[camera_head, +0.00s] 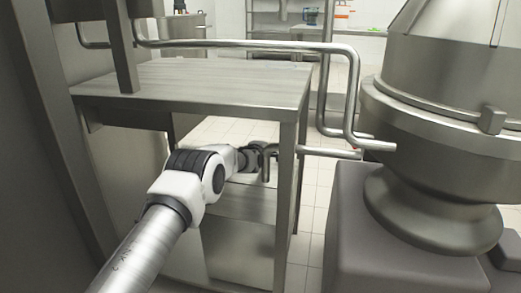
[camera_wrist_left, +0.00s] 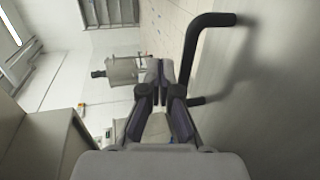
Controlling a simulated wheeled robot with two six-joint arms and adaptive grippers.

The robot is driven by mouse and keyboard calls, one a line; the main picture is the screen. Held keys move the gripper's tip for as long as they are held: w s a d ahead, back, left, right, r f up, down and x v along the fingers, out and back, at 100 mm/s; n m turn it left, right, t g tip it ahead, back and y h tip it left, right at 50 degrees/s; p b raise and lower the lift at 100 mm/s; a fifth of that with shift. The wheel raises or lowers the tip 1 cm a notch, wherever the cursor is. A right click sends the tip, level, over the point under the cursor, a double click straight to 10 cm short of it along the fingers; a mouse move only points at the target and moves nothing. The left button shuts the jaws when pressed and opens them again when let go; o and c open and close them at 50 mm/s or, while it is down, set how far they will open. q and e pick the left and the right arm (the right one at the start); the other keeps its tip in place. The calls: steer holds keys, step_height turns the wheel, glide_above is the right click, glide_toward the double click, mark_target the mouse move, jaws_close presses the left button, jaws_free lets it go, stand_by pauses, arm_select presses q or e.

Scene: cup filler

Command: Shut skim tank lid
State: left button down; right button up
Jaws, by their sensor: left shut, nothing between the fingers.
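My left gripper (camera_head: 262,160) reaches in beside the steel bench, near its lower shelf. In the left wrist view its fingers (camera_wrist_left: 159,88) are shut and empty. A dark bent handle (camera_wrist_left: 193,52) stands out from a smooth grey panel (camera_wrist_left: 265,110) just right of the fingers there. The fingers are beside the handle, not around it; whether they touch it I cannot tell. Whether this panel is the skim tank lid is not clear. A large round steel vessel (camera_head: 440,140) stands at the right of the head view. My right gripper is not in view.
The steel bench top (camera_head: 200,82) lies above my left forearm, with its leg (camera_head: 286,180) close to the gripper. Bent steel pipes (camera_head: 352,90) run between bench and vessel. A grey block (camera_head: 365,240) stands under the vessel. Tiled floor (camera_head: 318,185) shows between them.

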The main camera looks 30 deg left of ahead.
arm_select(q)
steer(key=v, duration=1.1)
steer(key=shift+s+d+r, duration=0.1)
steer(key=shift+s, duration=0.2)
